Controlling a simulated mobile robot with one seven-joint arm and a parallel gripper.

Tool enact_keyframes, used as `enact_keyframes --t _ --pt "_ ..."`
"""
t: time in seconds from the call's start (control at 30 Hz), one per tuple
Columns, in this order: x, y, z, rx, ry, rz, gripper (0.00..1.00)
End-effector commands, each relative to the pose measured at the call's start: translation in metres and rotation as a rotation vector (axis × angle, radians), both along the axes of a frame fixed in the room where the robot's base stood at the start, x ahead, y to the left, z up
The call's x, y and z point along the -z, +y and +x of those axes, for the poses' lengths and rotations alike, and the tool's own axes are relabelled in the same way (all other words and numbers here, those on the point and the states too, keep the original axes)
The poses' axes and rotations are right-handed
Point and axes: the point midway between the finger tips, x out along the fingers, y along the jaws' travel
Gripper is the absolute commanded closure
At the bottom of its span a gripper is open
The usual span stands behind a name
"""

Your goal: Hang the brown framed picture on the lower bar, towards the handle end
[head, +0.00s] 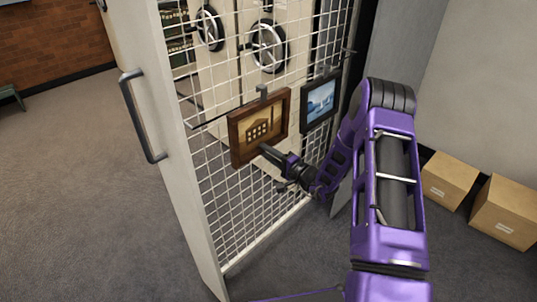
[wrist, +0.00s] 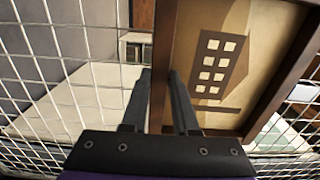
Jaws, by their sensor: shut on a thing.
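The brown framed picture (head: 259,127) shows a building with several pale windows. It is upright in front of the white wire mesh of a rack panel, at the height of a thin dark bar (head: 208,119). A dark hook (head: 263,91) rises from its top edge; I cannot tell whether it rests on the bar. My gripper (head: 268,151) is shut on the frame's lower edge. In the wrist view, the fingers (wrist: 159,88) sit on either side of the frame strip (wrist: 163,45). The handle (head: 141,115) is on the panel's near left edge.
A dark-framed blue picture (head: 320,101) hangs close to the right of the brown one. Black handwheels (head: 268,46) show behind the mesh (head: 235,207). Cardboard boxes (head: 449,178) stand on the floor at the right.

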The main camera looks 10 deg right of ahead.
Motion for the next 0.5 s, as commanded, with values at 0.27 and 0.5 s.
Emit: enact_keyframes --t 0.27,0.5 --pt "-0.0103 0.004 0.0056 -0.004 -0.022 0.007 1.0" --pt "-0.0117 0.0044 0.0061 -0.005 -0.026 0.007 1.0"
